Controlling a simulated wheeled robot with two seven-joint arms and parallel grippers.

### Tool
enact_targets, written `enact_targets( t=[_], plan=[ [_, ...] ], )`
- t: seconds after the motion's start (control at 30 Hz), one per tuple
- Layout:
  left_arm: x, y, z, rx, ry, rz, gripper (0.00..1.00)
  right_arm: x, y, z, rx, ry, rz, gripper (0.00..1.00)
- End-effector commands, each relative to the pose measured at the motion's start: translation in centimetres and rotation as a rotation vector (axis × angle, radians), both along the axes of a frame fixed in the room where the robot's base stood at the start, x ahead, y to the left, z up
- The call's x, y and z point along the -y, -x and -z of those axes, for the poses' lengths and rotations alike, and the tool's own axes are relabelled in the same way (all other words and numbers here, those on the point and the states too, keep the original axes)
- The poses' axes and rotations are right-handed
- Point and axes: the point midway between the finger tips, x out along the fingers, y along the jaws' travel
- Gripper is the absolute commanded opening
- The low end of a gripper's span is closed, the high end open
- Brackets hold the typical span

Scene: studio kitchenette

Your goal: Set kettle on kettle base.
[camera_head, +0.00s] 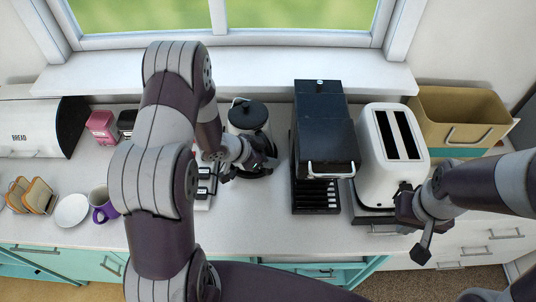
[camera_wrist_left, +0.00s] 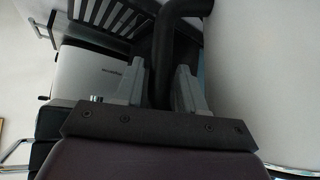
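The kettle (camera_head: 248,115), with a black lid and pale body, stands behind my left forearm on the counter in the head view. My left gripper (camera_head: 262,160) is at its front. In the left wrist view the black kettle handle (camera_wrist_left: 162,55) runs between the two grey fingers of my left gripper (camera_wrist_left: 160,90), which are close on both sides of it. The pale curved kettle body (camera_wrist_left: 255,70) fills the right side. A dark round edge, seemingly the kettle base (camera_head: 258,174), shows low behind the gripper; whether the kettle touches it is hidden. My right gripper (camera_head: 415,222) is in front of the toaster, apart from the kettle.
A black coffee machine (camera_head: 325,130) stands right of the kettle, then a white toaster (camera_head: 378,150) and a tan bin (camera_head: 460,108). At left are a bread box (camera_head: 30,125), a pink canister (camera_head: 102,126), a white plate (camera_head: 71,210) and a purple mug (camera_head: 103,207).

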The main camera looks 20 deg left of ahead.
Motion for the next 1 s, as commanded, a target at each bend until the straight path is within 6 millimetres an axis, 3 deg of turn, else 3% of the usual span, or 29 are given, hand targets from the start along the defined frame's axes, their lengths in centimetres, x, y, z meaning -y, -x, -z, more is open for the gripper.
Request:
enact_targets(
  t=[1.0],
  plan=[
    [-5.3,5.1,-7.9,0.003,-0.001,-0.001,0.39,0.0,0.0,-8.8,0.0,0.0,0.0,0.0]
  ],
)
